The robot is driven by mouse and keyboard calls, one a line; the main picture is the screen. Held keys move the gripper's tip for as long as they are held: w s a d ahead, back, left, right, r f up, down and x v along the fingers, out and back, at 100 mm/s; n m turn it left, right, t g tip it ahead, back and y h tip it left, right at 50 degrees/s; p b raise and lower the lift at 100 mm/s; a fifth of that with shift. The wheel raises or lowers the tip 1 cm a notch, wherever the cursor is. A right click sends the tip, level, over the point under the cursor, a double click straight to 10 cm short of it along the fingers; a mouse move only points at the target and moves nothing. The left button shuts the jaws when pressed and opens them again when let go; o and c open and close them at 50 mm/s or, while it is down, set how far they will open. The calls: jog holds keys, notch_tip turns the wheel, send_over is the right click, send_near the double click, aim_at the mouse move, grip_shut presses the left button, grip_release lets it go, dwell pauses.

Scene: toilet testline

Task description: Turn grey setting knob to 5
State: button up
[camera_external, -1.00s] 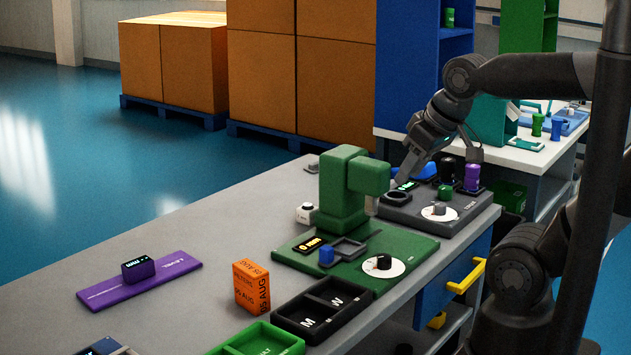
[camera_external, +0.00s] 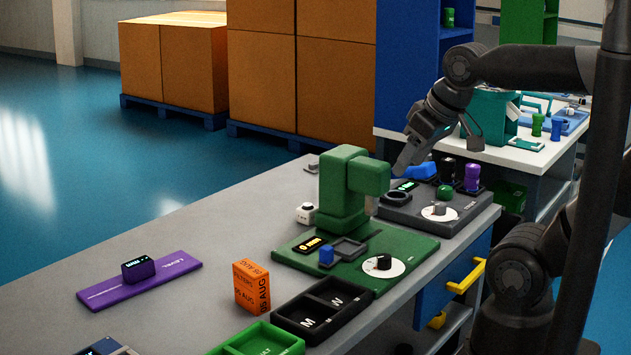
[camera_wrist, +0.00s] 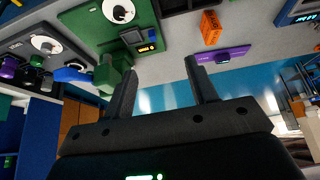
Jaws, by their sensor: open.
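The grey setting knob (camera_external: 438,208) sits on a white round dial on the dark grey station (camera_external: 410,216), at the right end of the bench. In the wrist view the grey station's dial and knob (camera_wrist: 45,44) show at the upper left, upside down. My gripper (camera_external: 400,168) is above the far left side of that station, apart from the knob. In the wrist view my gripper (camera_wrist: 161,68) has its two fingers spread with nothing between them. The numbers on the dial are too small to read.
A green press (camera_external: 345,190) stands just left of the grey station, with a similar dial and black knob (camera_external: 384,262) on its base. Purple (camera_external: 472,176) and black (camera_external: 447,170) cylinders, a green button (camera_external: 445,192) and a blue piece (camera_external: 421,172) crowd the station.

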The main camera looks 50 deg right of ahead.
jog(key=w+d+r+m+g, duration=0.1)
jog(key=w+d+r, duration=0.3)
jog(key=w+d, duration=0.3)
jog(key=w+d+r+m+g, duration=0.1)
jog(key=w+d+r+g, duration=0.2)
jog(key=d, duration=0.6)
jog(key=m+g, duration=0.1)
jog(key=g, duration=0.1)
send_over(441, 204)
jog(key=a, duration=0.1)
notch_tip(441, 204, down, 4)
jog(key=f, duration=2.9)
jog(key=shift+d+f, duration=0.35)
jog(key=shift+d, duration=0.05)
jog(key=shift+c, duration=0.5)
jog(key=c, duration=0.9)
